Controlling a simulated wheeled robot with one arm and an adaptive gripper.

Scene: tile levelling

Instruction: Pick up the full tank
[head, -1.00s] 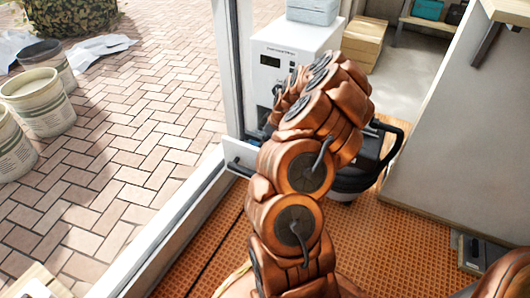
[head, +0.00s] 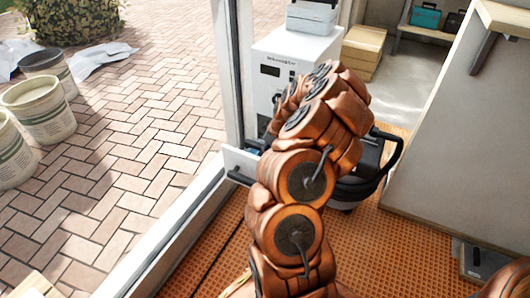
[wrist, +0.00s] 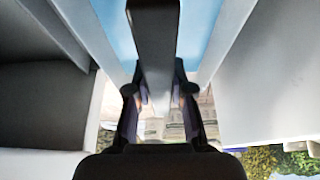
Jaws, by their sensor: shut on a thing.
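The tank (wrist: 90,32) fills the upper part of the wrist view, with pale walls and blue water on both sides of a dark handle bar (wrist: 154,40). My gripper (wrist: 158,90) has its two dark fingers closed on this bar from either side. My arm hides the gripper and most of the tank there. Whether the tank is clear of the machine cannot be told.
A black wheeled item with a looped handle (head: 398,160) stands right of my arm. A white frame (head: 170,240) separates the orange mat (head: 190,262) from the brick paving (head: 130,130). Buckets (head: 40,105) stand outside at left. A grey wall (head: 460,140) closes the right side.

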